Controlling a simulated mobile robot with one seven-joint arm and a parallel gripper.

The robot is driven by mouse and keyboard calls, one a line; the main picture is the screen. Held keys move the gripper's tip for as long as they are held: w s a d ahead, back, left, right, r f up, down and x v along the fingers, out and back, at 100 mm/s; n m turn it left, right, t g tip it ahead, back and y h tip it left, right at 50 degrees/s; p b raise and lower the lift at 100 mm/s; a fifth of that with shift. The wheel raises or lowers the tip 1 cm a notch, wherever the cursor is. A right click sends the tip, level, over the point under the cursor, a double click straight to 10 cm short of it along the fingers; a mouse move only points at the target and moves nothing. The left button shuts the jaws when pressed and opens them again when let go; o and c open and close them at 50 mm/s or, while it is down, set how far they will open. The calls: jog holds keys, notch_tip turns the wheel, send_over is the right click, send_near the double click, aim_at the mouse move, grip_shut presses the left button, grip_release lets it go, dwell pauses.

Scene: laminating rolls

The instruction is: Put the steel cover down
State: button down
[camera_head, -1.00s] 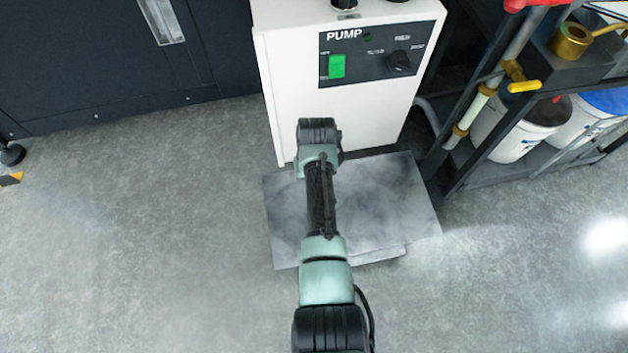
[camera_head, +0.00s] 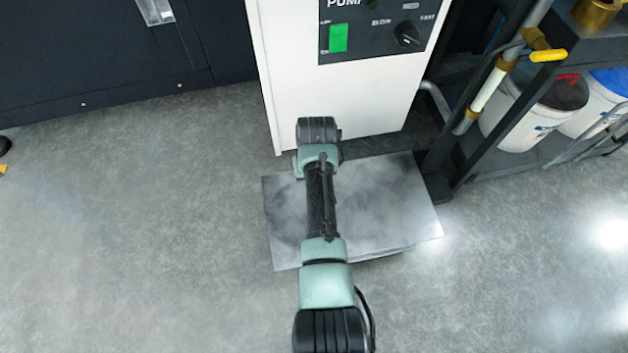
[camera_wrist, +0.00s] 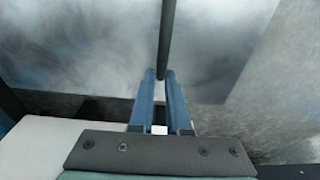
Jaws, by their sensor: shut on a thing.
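The steel cover (camera_head: 390,195) is a flat grey, cloudy-looking plate in front of the white pump unit, with my arm across its middle. In the wrist view the cover (camera_wrist: 90,50) fills most of the upper part, and a thin dark bar (camera_wrist: 168,35) stands out from it. My gripper (camera_wrist: 160,74) has two blue fingers shut on this bar, which looks like the cover's handle. In the head view the gripper is hidden by my arm. A second edge shows under the cover's near side; I cannot tell the gap to the floor.
The white pump unit (camera_head: 345,90) stands just behind the cover. A dark shelf rack (camera_head: 470,130) with white buckets (camera_head: 530,120) is at the right, near the cover's right edge. A dark cabinet (camera_head: 100,60) is at the back left. The grey floor (camera_head: 140,230) is clear at left and front.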

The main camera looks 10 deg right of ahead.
jog(key=shift+f+b, duration=0.35)
jog(key=shift+f, duration=0.15)
jog(key=c, duration=0.8)
grip_release()
notch_tip(320, 180, up, 13)
jog(key=s+p, duration=0.1)
jog(key=p, duration=0.9)
jog(key=shift+s+p, duration=0.25)
jog(key=shift+p, duration=0.1)
jog(key=shift+f, duration=0.1)
